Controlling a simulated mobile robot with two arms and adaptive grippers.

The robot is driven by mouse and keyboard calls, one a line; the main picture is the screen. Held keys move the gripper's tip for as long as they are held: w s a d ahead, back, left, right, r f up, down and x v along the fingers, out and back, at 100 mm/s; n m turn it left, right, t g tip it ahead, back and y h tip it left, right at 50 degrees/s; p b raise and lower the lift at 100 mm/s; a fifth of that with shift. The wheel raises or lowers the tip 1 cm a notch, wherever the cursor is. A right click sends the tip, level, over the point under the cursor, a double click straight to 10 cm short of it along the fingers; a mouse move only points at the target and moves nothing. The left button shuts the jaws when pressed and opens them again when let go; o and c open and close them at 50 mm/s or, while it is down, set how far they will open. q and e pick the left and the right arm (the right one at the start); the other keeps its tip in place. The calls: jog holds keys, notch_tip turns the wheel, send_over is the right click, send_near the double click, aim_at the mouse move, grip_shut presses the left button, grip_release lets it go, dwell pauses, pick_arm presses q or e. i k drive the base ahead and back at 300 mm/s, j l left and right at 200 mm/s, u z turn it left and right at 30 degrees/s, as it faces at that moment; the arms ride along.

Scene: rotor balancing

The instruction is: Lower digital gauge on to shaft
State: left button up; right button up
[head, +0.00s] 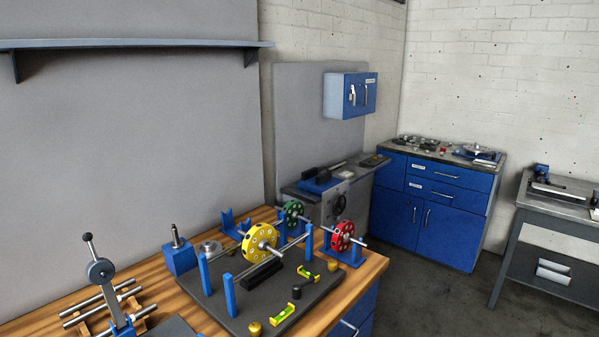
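Neither of my grippers is in the head view. A yellow rotor wheel (254,234) stands upright on the balancing stand. Its silver shaft (276,253) sticks out of the hub, near the metal rails on the stand's blue posts (230,295). I cannot pick out a digital gauge for certain. Two small yellow-green levels (284,313) lie on the dark base plate (205,292). A grey round-headed blue device (101,270) with a black-knobbed lever stands at the bench's left. Other bare shafts (88,310) lie on a wooden rack beside it.
A green wheel (292,212) and a red wheel (343,234) stand on blue holders behind and right of the stand. A blue block with a pin (180,255) stands at its left. Blue cabinets (435,195) and a grey bench (548,235) lie beyond clear floor.

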aim_at(100, 271)
jog(key=u, duration=1.05)
